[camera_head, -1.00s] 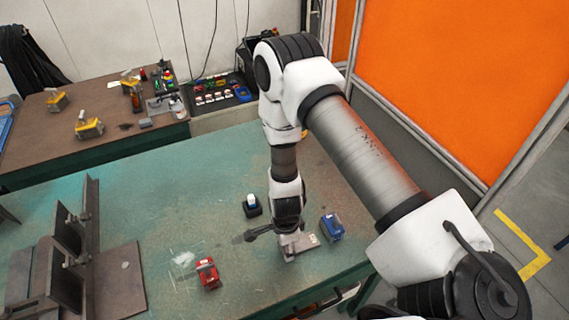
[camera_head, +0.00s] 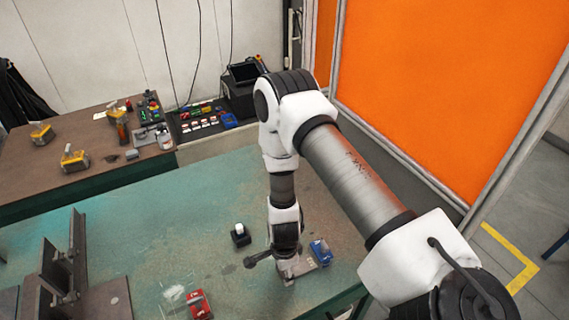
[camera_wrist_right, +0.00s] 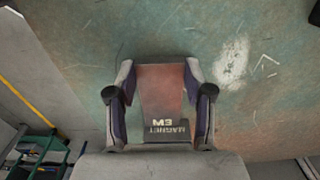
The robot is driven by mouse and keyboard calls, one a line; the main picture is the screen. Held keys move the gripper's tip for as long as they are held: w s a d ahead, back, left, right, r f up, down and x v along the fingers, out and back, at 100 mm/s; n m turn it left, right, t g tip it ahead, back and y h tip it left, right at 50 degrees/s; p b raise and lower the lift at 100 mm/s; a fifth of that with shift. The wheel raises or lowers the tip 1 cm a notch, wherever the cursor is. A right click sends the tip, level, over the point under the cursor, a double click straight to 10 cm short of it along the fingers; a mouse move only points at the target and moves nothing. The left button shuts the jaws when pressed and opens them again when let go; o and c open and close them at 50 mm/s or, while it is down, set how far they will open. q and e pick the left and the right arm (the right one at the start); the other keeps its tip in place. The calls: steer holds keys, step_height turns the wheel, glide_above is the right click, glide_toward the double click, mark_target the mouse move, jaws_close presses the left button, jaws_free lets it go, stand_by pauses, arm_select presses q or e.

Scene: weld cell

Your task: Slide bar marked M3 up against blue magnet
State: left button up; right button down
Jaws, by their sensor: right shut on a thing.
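The bar marked M3 (camera_head: 300,266) lies on the green table near its right front edge in the head view. The blue magnet (camera_head: 321,252) stands just right of the bar. The gap looks very small, and I cannot tell if they touch. The blue magnet is not seen in the wrist view. My left gripper is not in view.
A red magnet (camera_head: 200,304) lies to the left front. A small black block with a white top (camera_head: 240,235) stands left of my arm. Dark steel angle plates (camera_head: 62,262) stand at the far left. The table's right edge is close beyond the blue magnet.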

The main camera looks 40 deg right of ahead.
steer(key=shift+a, duration=0.1)
stand_by(0.3)
steer(key=shift+c, duration=1.8)
jaws_free()
steer(key=shift+w, duration=0.1)
steer(key=shift+a, duration=0.15)
steer(key=shift+r, duration=0.1)
steer(key=shift+r, duration=0.4)
step_height(320, 180, up, 11)
